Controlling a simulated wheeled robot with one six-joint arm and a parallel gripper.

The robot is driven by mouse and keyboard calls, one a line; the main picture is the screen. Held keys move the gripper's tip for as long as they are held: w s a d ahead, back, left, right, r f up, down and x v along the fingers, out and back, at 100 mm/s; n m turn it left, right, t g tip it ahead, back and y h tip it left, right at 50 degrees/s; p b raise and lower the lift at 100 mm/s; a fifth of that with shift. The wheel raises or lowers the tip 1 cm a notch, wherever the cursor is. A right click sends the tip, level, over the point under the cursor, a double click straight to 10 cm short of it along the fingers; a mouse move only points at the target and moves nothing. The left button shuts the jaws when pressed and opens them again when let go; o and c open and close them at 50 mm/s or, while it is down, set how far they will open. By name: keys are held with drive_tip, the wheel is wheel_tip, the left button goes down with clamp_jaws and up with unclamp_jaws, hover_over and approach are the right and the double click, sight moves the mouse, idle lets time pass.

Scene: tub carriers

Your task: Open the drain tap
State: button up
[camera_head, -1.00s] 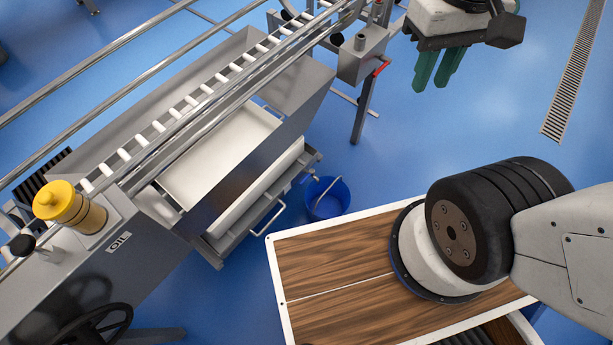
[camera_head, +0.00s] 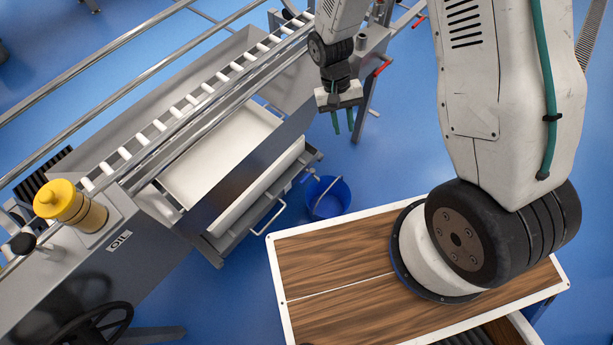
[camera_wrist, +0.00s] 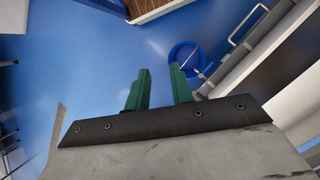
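My gripper (camera_head: 342,130) hangs above the floor, right of the steel tub (camera_head: 237,159) and up from the blue bucket (camera_head: 329,197). Its two green fingers are apart with nothing between them; they also show in the wrist view (camera_wrist: 160,78). The drain tap is not clear to make out. A small fitting (camera_head: 304,176) shows at the tub's lower right corner, beside the bucket, too small to tell its state. The bucket also shows in the wrist view (camera_wrist: 187,58), right of the fingers. My gripper touches none of these.
A roller rail (camera_head: 182,113) runs along the tub. A red handle (camera_head: 383,67) sticks out from the post at its far end. A yellow-capped oil cup (camera_head: 70,204) and a dark handwheel (camera_head: 92,328) are at lower left. Blue floor lies open right of the bucket.

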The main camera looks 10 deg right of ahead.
drive_tip(key=s+a+f+m+t, duration=0.1)
drive_tip(key=a+f+m+t, duration=0.2)
drive_tip(key=f, duration=2.7)
drive_tip(key=m+t+y, duration=0.3)
drive_tip(key=m, duration=0.3)
approach(306, 178)
drive_tip(key=f, duration=0.5)
drive_tip(key=w+a+f, duration=0.1)
drive_tip(key=f, duration=0.2)
drive_tip(key=shift+a, duration=0.1)
drive_tip(key=shift+w, duration=0.1)
clamp_jaws()
